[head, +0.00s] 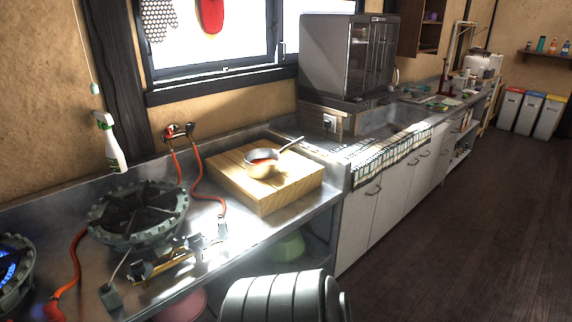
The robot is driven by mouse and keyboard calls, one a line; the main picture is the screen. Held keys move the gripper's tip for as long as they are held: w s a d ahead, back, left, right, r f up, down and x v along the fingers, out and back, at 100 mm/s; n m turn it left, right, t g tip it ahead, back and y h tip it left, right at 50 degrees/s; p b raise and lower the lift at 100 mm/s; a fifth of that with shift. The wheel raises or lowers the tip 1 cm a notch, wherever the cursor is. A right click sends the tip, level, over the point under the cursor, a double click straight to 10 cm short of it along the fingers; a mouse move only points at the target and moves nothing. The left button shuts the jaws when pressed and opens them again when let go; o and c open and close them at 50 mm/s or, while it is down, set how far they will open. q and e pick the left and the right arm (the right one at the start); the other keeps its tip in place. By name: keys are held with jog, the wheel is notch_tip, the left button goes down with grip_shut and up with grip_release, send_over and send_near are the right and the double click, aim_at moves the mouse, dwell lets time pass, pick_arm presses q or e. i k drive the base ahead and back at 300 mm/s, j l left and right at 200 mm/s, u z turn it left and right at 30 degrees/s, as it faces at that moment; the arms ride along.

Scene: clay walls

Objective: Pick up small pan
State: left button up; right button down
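Neither of my grippers is in view, and nothing is seen touching the pan.
A gas burner (138,213) with red hoses stands left of the block, and a lit one (12,270) is at the left edge. A spray bottle (110,145) is near the wall. Dark wooden floor (460,220) is open at the right.

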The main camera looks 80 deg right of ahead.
aim_at(259, 172)
jog(key=z, duration=2.6)
jog(key=i+l+u, duration=0.3)
jog(key=i+l, duration=0.65)
